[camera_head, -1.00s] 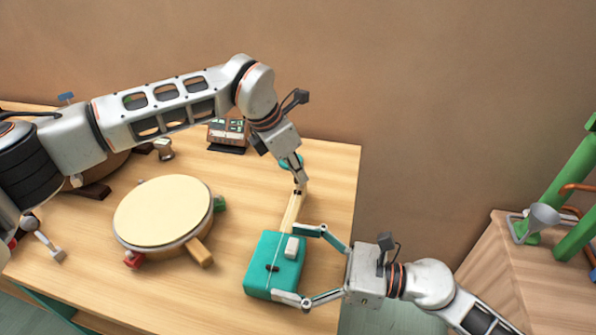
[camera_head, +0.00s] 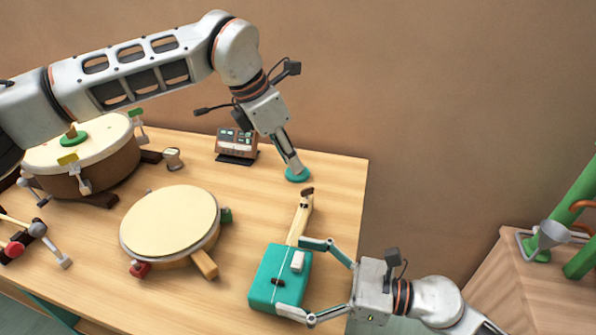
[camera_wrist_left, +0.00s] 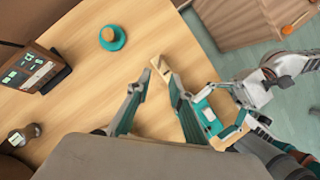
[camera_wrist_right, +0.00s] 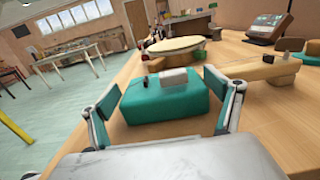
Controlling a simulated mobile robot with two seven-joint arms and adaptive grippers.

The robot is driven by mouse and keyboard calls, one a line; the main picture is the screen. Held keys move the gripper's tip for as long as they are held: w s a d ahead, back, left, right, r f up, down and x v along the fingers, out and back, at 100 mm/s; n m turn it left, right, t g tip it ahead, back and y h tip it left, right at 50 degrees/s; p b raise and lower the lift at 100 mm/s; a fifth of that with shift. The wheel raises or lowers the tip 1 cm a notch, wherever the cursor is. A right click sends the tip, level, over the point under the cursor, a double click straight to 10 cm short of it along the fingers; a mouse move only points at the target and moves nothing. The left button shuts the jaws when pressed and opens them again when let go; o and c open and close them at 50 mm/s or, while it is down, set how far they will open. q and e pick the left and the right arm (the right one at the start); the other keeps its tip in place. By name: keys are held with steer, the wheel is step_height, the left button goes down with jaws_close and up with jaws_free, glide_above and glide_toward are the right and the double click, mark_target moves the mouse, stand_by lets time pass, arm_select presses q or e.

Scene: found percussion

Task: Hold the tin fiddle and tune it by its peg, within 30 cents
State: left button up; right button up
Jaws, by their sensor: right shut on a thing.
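The tin fiddle has a teal box body (camera_head: 268,272), with a white block and a small dark piece on top, and a pale wooden neck (camera_head: 299,222). It lies near the table's right edge. A dark peg (camera_head: 306,191) sits at the neck's far end. My right gripper (camera_head: 291,276) is shut across the body, one finger on each side, as the right wrist view (camera_wrist_right: 166,105) shows. My left gripper (camera_head: 295,169) is above and beyond the peg end, apart from it. In the left wrist view its fingers (camera_wrist_left: 161,76) are apart and empty, near the neck's end.
A tuner-like box with a display (camera_head: 236,145) stands at the back. A small teal disc (camera_head: 298,175) lies behind the fiddle. A round drum (camera_head: 170,224) is to the left, a larger drum (camera_head: 85,165) beyond it. Mallets (camera_head: 30,235) lie at far left.

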arm_select(q)
steer(key=shift+v, duration=1.1)
arm_select(e)
steer(key=o, duration=1.2)
steer(key=shift+c, duration=0.2)
